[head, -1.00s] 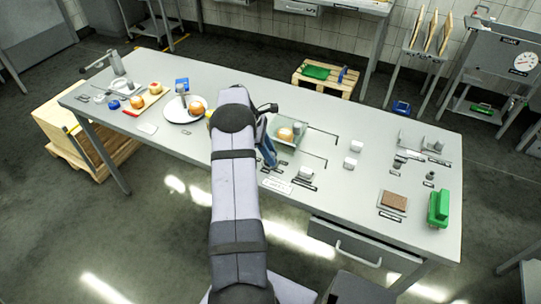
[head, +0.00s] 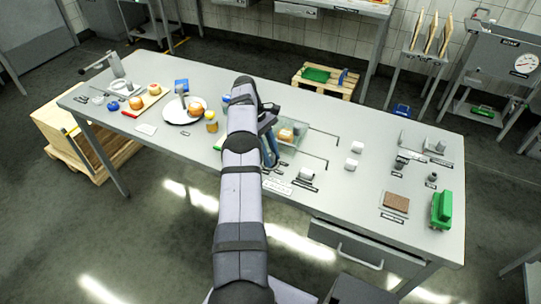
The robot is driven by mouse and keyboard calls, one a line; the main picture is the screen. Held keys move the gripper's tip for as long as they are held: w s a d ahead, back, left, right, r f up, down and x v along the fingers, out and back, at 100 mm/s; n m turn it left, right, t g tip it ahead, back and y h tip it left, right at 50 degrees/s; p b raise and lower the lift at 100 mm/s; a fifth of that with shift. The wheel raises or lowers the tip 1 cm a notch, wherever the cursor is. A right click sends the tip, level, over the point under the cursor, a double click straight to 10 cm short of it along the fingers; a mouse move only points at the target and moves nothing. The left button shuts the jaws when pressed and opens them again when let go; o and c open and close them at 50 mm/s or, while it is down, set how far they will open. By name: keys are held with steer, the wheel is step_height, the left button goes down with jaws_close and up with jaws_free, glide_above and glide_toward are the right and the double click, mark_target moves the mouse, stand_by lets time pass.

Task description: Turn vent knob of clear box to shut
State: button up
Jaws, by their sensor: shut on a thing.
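The clear box (head: 303,143) stands on the table near its middle, with a round tan cheese piece (head: 286,135) inside. My gripper (head: 270,153), with blue fingers, is at the left side of the box, low and close to it. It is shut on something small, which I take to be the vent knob. The knob itself is hidden behind the gripper and arm, so its turned position cannot be seen. My arm covers the area left of the box.
Two white blocks (head: 352,163) and a grey cylinder (head: 306,174) stand right of and in front of the box. A yellow-topped jar (head: 211,122) and a white plate (head: 172,117) lie left. A green block (head: 441,210) is at the far right.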

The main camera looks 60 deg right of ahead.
mark_target(270, 155)
stand_by(0.4)
steer(key=o, duration=1.1)
steer(key=shift+c, duration=0.2)
steer(key=shift+r, duration=0.1)
steer(key=shift+r, duration=0.6)
step_height(270, 155, up, 7)
steer(key=shift+p, duration=1.05)
steer(key=shift+r+p, duration=0.9)
